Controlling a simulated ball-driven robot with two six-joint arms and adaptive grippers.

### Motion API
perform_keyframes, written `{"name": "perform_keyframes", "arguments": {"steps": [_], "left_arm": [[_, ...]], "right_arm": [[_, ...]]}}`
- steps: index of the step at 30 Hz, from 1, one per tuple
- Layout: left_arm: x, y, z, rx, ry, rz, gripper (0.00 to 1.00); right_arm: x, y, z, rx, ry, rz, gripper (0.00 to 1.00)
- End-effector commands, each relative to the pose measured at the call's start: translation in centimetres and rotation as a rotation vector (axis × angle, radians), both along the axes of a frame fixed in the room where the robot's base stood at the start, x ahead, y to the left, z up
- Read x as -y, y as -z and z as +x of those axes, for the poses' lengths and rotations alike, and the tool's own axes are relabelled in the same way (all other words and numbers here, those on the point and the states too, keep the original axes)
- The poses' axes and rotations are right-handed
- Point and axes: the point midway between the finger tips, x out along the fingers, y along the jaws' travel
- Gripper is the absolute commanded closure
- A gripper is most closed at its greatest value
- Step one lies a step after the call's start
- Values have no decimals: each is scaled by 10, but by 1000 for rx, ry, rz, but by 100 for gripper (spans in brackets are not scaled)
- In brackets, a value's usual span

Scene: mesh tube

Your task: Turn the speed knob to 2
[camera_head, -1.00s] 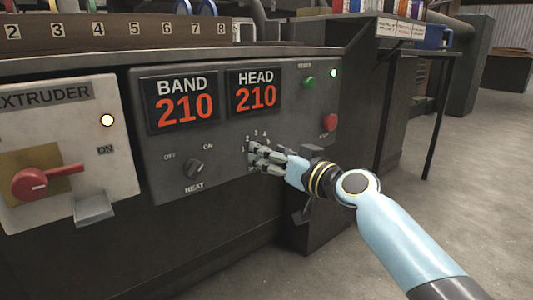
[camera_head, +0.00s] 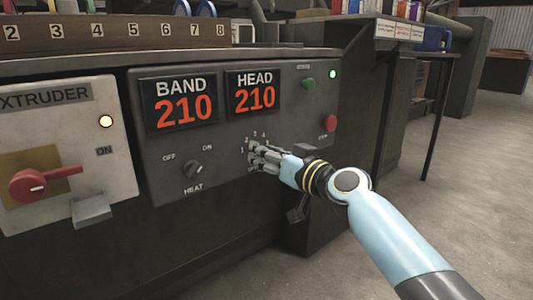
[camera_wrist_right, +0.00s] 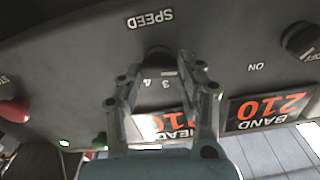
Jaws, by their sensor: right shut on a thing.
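The speed knob (camera_wrist_right: 158,58) is a dark round knob under the SPEED label in the right wrist view, where the picture is upside down. The digits 3 and 4 show beside it. My right gripper (camera_wrist_right: 158,65) is shut on the knob, one finger on each side. In the head view my right gripper (camera_head: 254,160) reaches the panel from the right and hides the knob. The digits 1, 2, 3 and 4 show around the fingers there. The knob's pointer is hidden, so I cannot tell its setting. My left gripper is not in view.
The control panel (camera_head: 225,130) also has a heat knob (camera_head: 193,169), BAND and HEAD displays reading 210, a green button (camera_head: 309,84) and a red button (camera_head: 327,124). The extruder box (camera_head: 75,130) with a red lever (camera_head: 45,181) stands left. Open floor lies right.

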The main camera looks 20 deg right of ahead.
Motion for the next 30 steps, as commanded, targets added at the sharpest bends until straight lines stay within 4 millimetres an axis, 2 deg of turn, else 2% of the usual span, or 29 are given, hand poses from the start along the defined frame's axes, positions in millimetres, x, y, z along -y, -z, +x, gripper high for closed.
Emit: {"name": "perform_keyframes", "arguments": {"steps": [8,20,30], "left_arm": [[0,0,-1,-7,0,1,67],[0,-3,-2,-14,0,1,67],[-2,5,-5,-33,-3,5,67]], "right_arm": [[1,0,0,-31,0,86,96],[1,0,0,-135,0,374,96],[2,1,1,-208,1,573,96]]}}
